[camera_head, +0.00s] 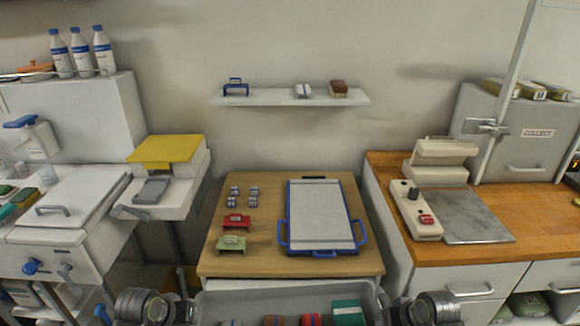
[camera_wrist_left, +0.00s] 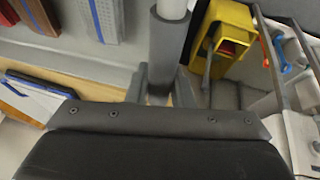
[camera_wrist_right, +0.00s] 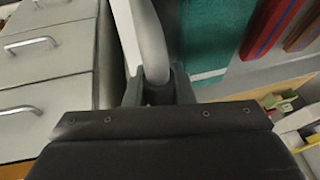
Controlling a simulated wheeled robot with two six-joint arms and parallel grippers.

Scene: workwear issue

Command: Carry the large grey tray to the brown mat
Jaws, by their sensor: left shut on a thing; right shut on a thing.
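The large grey tray (camera_head: 285,300) is at the bottom middle of the head view, in front of the wooden table, its near part cut off by the frame. Several coloured items lie in it, among them a green one (camera_head: 348,312). My left gripper (camera_head: 188,311) is shut on the tray's left handle; the left wrist view shows the grey bar between its fingers (camera_wrist_left: 160,92). My right gripper (camera_head: 399,311) is shut on the right handle, which also shows between its fingers (camera_wrist_right: 158,92) in the right wrist view. I cannot make out the brown mat in any view.
The wooden table (camera_head: 265,205) ahead holds a blue-framed white board (camera_head: 320,215), red and green pieces and several small blocks. A wooden counter (camera_head: 540,228) with a metal plate stands right. White equipment (camera_head: 80,200) stands left. A wall shelf (camera_head: 280,100) is above.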

